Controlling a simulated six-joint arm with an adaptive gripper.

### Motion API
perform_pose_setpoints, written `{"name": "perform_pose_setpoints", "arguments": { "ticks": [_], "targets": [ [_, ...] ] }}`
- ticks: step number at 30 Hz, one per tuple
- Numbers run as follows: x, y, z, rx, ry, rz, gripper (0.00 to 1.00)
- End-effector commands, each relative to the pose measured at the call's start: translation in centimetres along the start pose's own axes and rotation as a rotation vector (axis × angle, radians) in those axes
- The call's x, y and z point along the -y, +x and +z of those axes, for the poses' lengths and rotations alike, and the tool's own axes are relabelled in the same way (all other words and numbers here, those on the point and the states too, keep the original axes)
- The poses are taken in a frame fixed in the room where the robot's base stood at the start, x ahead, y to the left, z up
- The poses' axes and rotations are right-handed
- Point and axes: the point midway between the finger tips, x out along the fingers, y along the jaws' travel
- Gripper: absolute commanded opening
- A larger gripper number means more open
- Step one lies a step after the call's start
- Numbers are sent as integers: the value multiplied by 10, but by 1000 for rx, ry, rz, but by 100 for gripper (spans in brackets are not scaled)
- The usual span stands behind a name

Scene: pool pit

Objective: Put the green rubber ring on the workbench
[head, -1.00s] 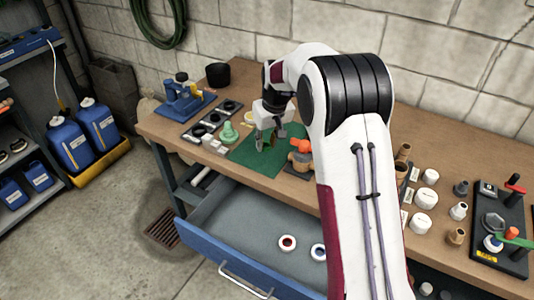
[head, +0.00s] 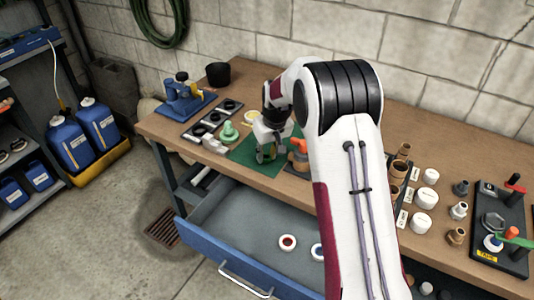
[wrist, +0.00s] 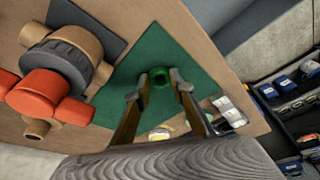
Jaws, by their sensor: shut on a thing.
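A small green rubber ring (wrist: 160,77) shows in the wrist view between my fingertips, over the green mat (wrist: 150,52). My gripper (wrist: 161,84) is shut on it. In the head view my gripper (head: 267,156) is low over the green mat (head: 244,155) on the workbench (head: 160,126). The ring is too small there to make out clearly. I cannot tell whether it touches the mat.
A valve with an orange handle (head: 299,147) stands close right of my gripper. A green stacked piece (head: 229,132) and a dark tray (head: 212,120) are to its left. The open drawer (head: 240,225) below holds a red-centred ring (head: 288,242) and another ring.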

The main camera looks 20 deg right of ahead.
Motion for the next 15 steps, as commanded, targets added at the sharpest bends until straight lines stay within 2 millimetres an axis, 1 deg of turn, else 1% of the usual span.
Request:
{"name": "perform_pose_setpoints", "arguments": {
  "ticks": [12,13,14,15],
  "targets": [
    [0,3,1,0,0,0,14],
    [0,3,0,-1,0,0,28],
    [0,2,0,-1,0,0,36],
    [0,2,0,-1,-1,0,39]
  ]
}}
